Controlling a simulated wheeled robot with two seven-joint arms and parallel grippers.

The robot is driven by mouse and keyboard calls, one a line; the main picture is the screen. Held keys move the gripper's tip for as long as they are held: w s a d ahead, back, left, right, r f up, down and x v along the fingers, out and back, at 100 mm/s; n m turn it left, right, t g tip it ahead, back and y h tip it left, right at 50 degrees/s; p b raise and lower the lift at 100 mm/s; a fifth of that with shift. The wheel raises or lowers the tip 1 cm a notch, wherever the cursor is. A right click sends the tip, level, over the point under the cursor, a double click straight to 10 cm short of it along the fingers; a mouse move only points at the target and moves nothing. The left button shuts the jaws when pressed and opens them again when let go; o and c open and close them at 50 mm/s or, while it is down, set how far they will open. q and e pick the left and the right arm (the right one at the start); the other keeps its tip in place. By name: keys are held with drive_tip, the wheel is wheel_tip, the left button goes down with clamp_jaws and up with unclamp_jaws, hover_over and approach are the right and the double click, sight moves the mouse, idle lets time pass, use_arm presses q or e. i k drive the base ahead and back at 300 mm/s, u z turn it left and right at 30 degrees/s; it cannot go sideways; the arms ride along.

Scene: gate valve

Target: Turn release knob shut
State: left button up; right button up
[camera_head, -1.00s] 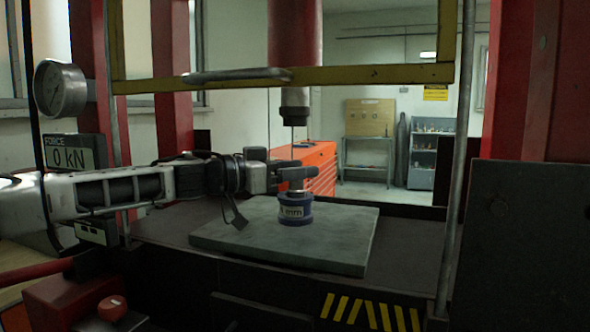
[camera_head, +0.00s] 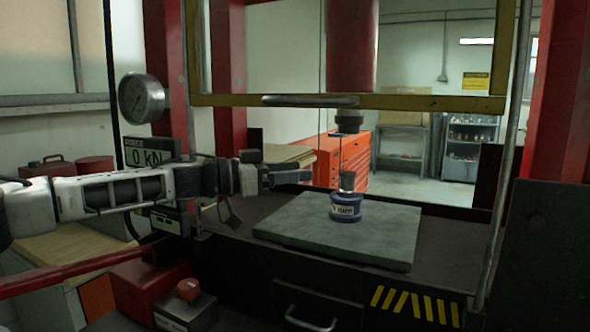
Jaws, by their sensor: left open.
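The release knob (camera_head: 187,290) is a small red-orange knob on a dark box at the lower left, beside a red block. I cannot tell its turn position from here. My left gripper (camera_head: 290,177) comes in from the left, above and to the right of the knob, well apart from it. It is open and holds nothing. A blue ring-shaped piece (camera_head: 345,211) with a white label and a metal cylinder (camera_head: 347,181) on top stands on the grey plate, just right of the gripper. My right gripper is not in view.
The grey plate (camera_head: 300,222) lies on the press bed under the raised ram (camera_head: 349,121). A yellow-framed guard (camera_head: 420,102) is raised above it. A force display (camera_head: 149,154) and a round gauge (camera_head: 141,98) are at the left. A red bar (camera_head: 70,264) crosses the lower left.

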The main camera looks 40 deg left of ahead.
sight(189, 289)
drive_tip(key=k, duration=1.5)
